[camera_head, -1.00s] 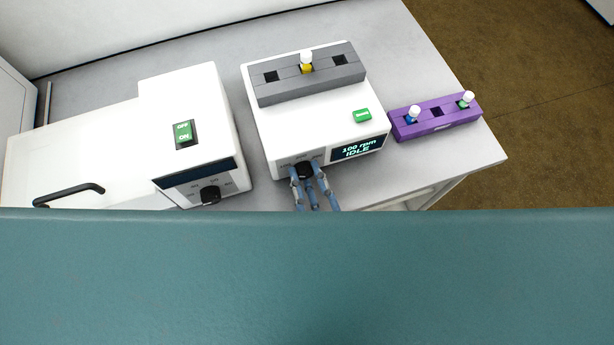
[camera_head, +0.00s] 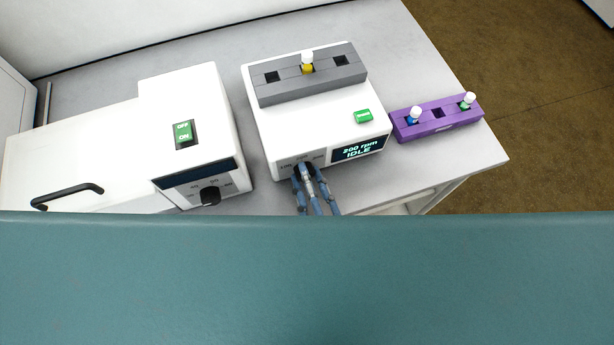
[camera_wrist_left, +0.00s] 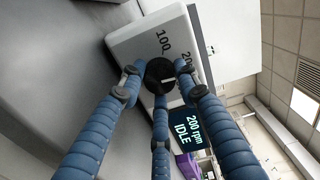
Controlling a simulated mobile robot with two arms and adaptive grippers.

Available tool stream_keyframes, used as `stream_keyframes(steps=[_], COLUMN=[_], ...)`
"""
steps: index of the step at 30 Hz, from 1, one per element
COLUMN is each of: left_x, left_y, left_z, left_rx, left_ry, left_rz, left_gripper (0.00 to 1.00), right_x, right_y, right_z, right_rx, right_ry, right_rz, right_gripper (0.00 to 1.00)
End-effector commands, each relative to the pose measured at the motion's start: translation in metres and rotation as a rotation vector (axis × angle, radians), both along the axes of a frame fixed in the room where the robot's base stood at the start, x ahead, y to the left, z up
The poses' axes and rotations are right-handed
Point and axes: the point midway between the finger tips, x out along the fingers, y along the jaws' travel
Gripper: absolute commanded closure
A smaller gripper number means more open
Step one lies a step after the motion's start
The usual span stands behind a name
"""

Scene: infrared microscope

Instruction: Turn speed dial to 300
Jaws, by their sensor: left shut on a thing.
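The black speed dial (camera_wrist_left: 160,72) is on the front of the white shaker (camera_head: 290,135). My left gripper (camera_head: 307,171) has its three blue fingers shut around the dial, and they largely hide it in the head view. The wrist view shows the fingertips around the dial, with printed marks 100 and 200 beside it. The shaker's dark display (camera_head: 358,149) reads IDLE, and in the wrist view it reads 200 rpm. A green button (camera_head: 363,116) is on the shaker's top. My right gripper is not in view.
A grey rack (camera_head: 310,75) on the shaker holds a yellow tube with a white cap. A purple rack (camera_head: 437,118) with two capped tubes stands to the right. A white device (camera_head: 190,105) with a green switch and black knob stands close on the left.

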Motion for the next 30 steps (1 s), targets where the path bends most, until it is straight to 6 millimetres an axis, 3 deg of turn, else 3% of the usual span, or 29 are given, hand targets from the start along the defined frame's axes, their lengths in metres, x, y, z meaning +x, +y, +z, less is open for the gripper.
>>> stream_keyframes(steps=[1,30], left_x=[0.004,0.003], left_y=[-0.004,-0.004], left_z=[0.008,0.003], left_rx=[0.039,0.843], left_ry=[-0.001,0.264], left_rz=[-0.007,-0.008], left_gripper=[0.94,0.94], right_x=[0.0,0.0], right_y=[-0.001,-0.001], right_z=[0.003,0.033], right_rx=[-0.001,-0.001], right_ry=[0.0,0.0], right_rz=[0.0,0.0], right_gripper=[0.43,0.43])
